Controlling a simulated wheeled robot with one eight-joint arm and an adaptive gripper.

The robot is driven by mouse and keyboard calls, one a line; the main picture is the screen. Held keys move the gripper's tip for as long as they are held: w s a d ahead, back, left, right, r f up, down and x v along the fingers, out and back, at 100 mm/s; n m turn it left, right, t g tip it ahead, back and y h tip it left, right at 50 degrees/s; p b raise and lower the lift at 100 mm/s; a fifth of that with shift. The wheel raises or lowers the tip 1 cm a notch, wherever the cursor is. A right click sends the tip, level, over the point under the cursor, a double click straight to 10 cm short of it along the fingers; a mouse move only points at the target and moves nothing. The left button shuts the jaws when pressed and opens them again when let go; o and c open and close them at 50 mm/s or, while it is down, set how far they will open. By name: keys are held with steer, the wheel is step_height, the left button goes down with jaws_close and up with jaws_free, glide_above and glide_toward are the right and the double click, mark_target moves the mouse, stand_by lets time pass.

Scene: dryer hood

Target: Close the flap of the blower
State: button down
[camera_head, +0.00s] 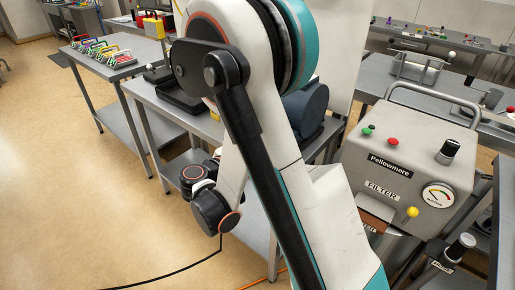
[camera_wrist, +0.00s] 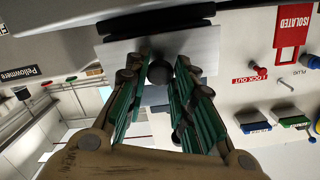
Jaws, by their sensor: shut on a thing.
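In the wrist view a pale metal plate, which looks like the flap (camera_wrist: 205,45), lies across the top middle below a dark bar. A round dark knob (camera_wrist: 159,72) stands at its lower edge. My gripper (camera_wrist: 160,80) has its green-padded fingers on both sides of this knob and is shut on it. The gap between the fingers nearer the palm is empty. In the head view my arm covers the middle, and neither the gripper nor the flap can be made out there. How far the flap is open cannot be told.
The grey Pellowmere machine (camera_head: 405,165) stands at right, with a gauge (camera_head: 438,195) and yellow knob (camera_head: 411,213). A red ISOLATED sign (camera_wrist: 292,28) and lock-out parts lie right in the wrist view. Benches (camera_head: 90,65) stand behind; floor (camera_head: 70,190) at left is mostly clear, with a cable.

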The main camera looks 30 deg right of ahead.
steer(key=shift+f+h, duration=0.15)
steer(key=shift+h, duration=0.15)
steer(key=c, duration=1.3)
jaws_free()
steer(key=v, duration=1.2)
steer(key=shift+d, duration=0.1)
steer(key=shift+c, duration=0.3)
